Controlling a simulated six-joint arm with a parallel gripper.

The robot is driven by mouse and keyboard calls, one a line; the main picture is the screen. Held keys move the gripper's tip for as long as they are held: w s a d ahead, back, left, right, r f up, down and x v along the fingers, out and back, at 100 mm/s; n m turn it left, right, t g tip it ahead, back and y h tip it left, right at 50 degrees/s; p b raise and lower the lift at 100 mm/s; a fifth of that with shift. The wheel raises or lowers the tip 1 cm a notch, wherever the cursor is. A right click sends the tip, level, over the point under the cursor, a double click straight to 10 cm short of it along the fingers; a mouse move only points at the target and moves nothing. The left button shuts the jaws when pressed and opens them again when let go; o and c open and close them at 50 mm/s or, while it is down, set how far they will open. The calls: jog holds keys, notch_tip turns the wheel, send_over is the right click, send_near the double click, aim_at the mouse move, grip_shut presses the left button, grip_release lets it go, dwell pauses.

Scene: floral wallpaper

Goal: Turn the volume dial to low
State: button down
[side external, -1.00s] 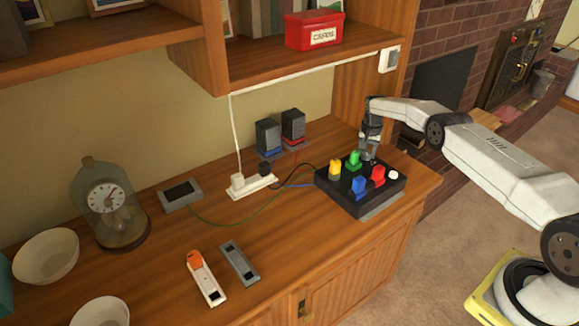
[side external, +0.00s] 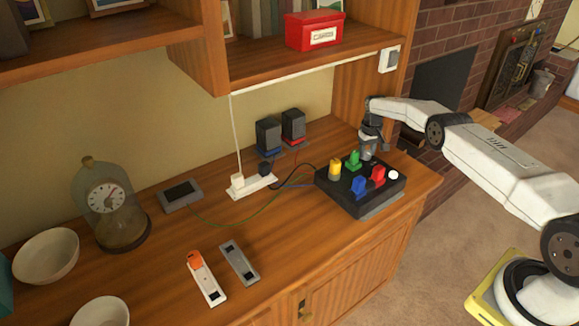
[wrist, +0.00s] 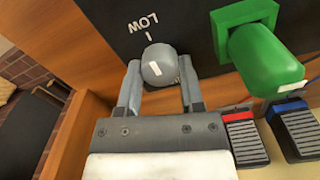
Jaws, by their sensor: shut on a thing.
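The volume dial (wrist: 156,66) is a round grey knob with a short white mark on its face, seen in the wrist view. The dial's white mark is a little right of the tick and tilted. My gripper (wrist: 160,74) has a finger on each side of the dial and is shut on it. In the side view my gripper (side external: 366,152) reaches down to the back of the black control box (side external: 347,198), hiding the dial.
The box also carries a green (side external: 354,159), a yellow (side external: 335,168), a blue (side external: 358,185) and a red block (side external: 378,174), plus a white button (side external: 393,174). A power strip (side external: 252,187) and two speakers (side external: 268,137) stand to the left.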

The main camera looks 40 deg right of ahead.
aim_at(366, 152)
dwell(0.4)
jog(key=shift+c, duration=1.1)
grip_release()
jog(key=shift+r, duration=0.15)
jog(key=shift+r, duration=3.75)
jog(key=shift+r, duration=0.1)
